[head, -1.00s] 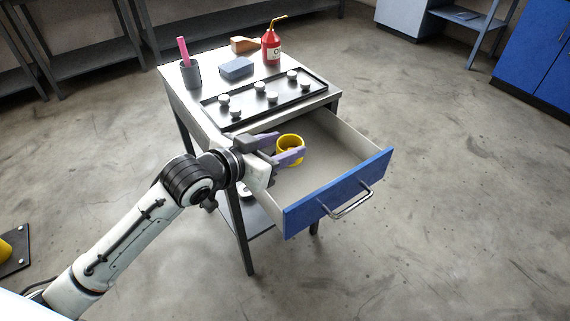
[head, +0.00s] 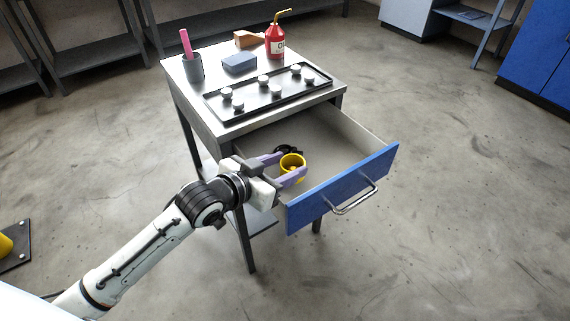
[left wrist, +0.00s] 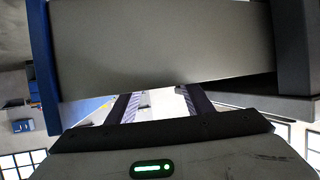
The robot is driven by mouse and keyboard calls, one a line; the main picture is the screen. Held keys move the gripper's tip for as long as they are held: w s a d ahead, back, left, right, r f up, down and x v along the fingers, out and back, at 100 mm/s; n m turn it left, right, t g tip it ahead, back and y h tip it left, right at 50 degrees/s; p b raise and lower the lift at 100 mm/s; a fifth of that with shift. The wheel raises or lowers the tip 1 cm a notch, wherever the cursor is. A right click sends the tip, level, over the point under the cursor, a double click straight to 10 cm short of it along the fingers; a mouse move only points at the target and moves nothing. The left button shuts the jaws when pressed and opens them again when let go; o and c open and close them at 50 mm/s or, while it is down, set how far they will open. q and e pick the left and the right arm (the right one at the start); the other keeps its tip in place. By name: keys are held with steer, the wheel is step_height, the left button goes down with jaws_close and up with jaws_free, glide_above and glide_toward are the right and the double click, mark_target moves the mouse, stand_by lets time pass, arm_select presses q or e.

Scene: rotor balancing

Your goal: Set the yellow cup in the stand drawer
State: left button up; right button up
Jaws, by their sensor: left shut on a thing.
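The yellow cup (head: 292,160) is upright between the purple fingers of my left gripper (head: 294,163). The gripper is shut on the cup and reaches over the drawer's left side wall. The cup is inside the open stand drawer (head: 341,189), low near the left wall. I cannot tell whether it touches the drawer floor. In the left wrist view, the gripper's fingers (left wrist: 160,104) show, but a grey drawer wall (left wrist: 160,45) fills the upper part and the cup is hidden. My right gripper is not in view.
A dark ring-like thing (head: 288,149) lies in the drawer behind the cup. The drawer's right part is clear. On the stand top are a tray (head: 252,108) with several white-topped pieces, a red bottle (head: 276,42), a blue block (head: 239,64) and a dark holder (head: 194,69).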

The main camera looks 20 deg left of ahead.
arm_select(q)
steer(key=shift+f, duration=0.4)
steer(key=o, duration=1)
steer(key=shift+r, duration=0.15)
steer(key=r+p+v, duration=0.1)
steer(key=p+v, duration=0.1)
steer(key=v, duration=1)
steer(key=s+d+f+g, duration=0.1)
steer(key=s+f, duration=0.4)
steer(key=f, duration=0.2)
steer(key=s+d+f+n+g+y, duration=0.1)
steer(key=s+d+f, duration=0.1)
steer(key=s+f, duration=0.3)
steer(key=s+d+f+n+g+y, duration=0.1)
steer(key=s+f, duration=0.4)
steer(key=f, duration=0.5)
steer(key=shift+d+f+g, duration=0.25)
steer(key=shift+d+g, duration=0.05)
steer(key=shift+d, duration=0.05)
